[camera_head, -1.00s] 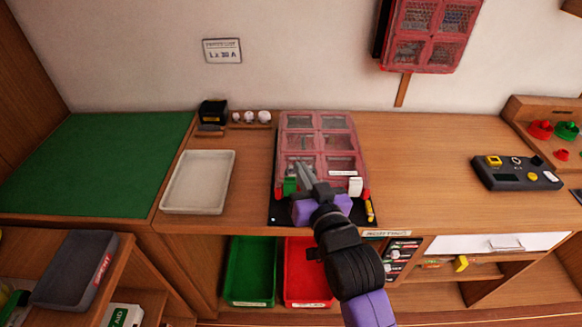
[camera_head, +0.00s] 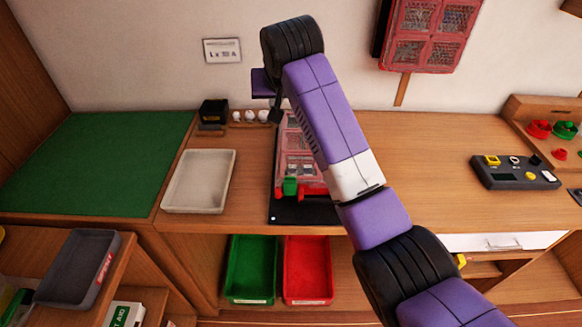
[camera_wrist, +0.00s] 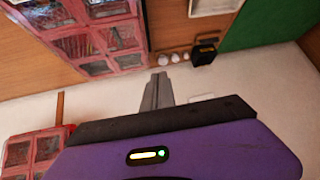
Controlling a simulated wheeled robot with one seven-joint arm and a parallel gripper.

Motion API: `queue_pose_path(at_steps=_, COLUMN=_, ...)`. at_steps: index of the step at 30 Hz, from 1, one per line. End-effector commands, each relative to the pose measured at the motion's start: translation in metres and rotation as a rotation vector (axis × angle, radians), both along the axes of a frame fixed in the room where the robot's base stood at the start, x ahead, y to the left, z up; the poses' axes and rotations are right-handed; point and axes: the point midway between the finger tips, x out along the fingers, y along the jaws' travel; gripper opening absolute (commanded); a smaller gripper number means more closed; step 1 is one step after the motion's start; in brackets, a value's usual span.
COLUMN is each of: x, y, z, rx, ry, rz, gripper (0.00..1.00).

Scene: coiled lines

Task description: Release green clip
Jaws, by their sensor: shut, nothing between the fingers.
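The green clip (camera_head: 290,186) is at the front left corner of the red-framed clear case (camera_head: 284,160) on the bench; the picture is too small to tell whether it is fastened. The case also fills the upper left of the wrist view (camera_wrist: 140,20). My gripper (camera_head: 274,116) is raised above the back of the bench, apart from the clip. In the wrist view its fingers (camera_wrist: 157,92) are together and empty. My arm hides the right part of the case. The clip is not seen in the wrist view.
A pale tray (camera_head: 228,180) and a green mat (camera_head: 90,165) lie left of the case. A small black box (camera_head: 214,112) and white knobs (camera_head: 250,117) stand behind. A red wall cabinet (camera_head: 428,35) hangs at upper right. The bench right of my arm is mostly clear.

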Motion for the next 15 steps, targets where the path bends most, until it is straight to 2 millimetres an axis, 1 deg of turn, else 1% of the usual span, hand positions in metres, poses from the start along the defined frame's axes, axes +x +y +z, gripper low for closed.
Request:
queue_pose_path(at_steps=2, x=-0.013, y=-0.011, z=-0.020, rx=-0.040, ry=0.118, rz=-0.039, gripper=0.00)
queue_pose_path(at_steps=3, x=-0.022, y=-0.017, z=-0.034, rx=-0.057, ry=0.178, rz=-0.059, gripper=0.00)
queue_pose_path(at_steps=6, x=-0.041, y=-0.029, z=-0.054, rx=-0.089, ry=0.288, rz=-0.098, gripper=0.00)
queue_pose_path(at_steps=10, x=-0.056, y=-0.036, z=-0.061, rx=-0.106, ry=0.355, rz=-0.127, gripper=0.00)
queue_pose_path(at_steps=15, x=-0.060, y=-0.038, z=-0.062, rx=-0.108, ry=0.375, rz=-0.146, gripper=0.00)
